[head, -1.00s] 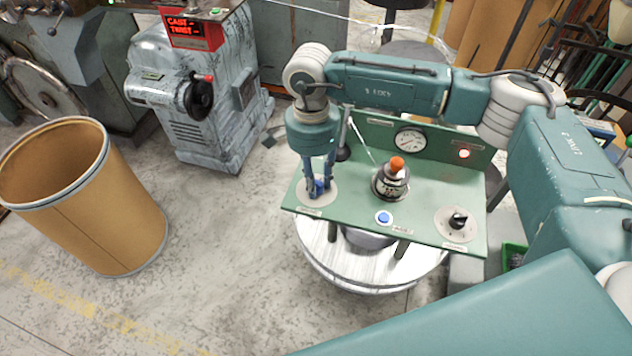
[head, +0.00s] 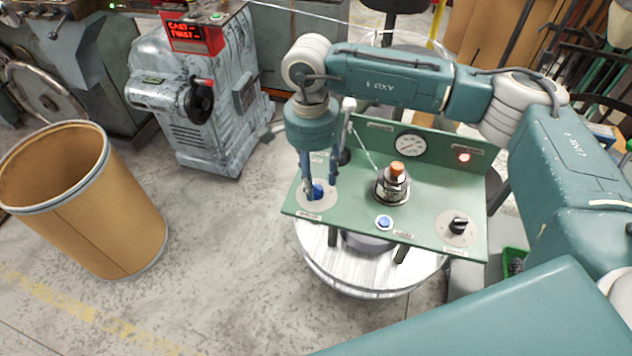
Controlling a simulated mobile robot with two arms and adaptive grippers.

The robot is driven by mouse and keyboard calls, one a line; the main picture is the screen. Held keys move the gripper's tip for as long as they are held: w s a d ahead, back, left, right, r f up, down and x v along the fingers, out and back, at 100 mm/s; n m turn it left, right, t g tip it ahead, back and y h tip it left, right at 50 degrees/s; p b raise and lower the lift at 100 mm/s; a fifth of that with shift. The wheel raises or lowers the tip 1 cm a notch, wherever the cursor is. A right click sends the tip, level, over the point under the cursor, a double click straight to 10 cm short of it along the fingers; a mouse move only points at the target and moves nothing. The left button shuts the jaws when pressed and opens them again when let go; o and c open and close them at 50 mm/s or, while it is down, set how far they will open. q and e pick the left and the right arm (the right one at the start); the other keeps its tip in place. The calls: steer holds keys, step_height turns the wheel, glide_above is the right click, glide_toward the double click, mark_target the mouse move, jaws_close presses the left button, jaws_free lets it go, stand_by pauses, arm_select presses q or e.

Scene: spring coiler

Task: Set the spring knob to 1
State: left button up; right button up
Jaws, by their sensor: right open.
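A green control panel (head: 347,222) stands on a round white table. At its left end, a blue knob (head: 317,191) sits on a round grey dial plate. At its right end, a black knob (head: 458,225) sits on another grey dial plate. The labels are too small to read, so I cannot tell which one is the spring knob. My right gripper (head: 321,190) points down over the left dial. Its fingers are open, one on each side of the blue knob, and partly hide it. I cannot tell whether they touch it. My left gripper is out of view.
A brown drum (head: 95,215) stands left. A grey machine (head: 205,115) stands behind. The floor between is clear.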

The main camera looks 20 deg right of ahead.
mark_target(314, 183)
step_height(314, 183, up, 10)
steer(key=shift+w, duration=0.25)
steer(key=shift+a+f, duration=0.1)
steer(key=shift+a, duration=0.05)
stand_by(0.3)
